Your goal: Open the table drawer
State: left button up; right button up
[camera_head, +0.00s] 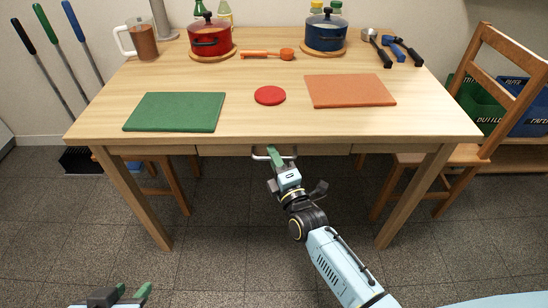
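The wooden table (240,118) has a drawer front (225,150) under the middle of its near edge. The drawer front looks flush with the table frame. A pale bar handle (259,157) is on it, partly hidden by my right gripper (276,157). The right gripper's green fingertips are at the handle and overlap it in this view; whether they are closed around it cannot be told. My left gripper (132,290) is low at the bottom left, away from the table, with its two green fingertips apart and nothing visible between them.
On the tabletop are a green board (175,112), an orange board (350,91), a red disc (270,95), a red pot (210,38) and a blue pot (325,30). Chairs stand under and beside the table, including one at the right (490,90). The floor before the table is clear.

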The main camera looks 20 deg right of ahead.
grip_shut()
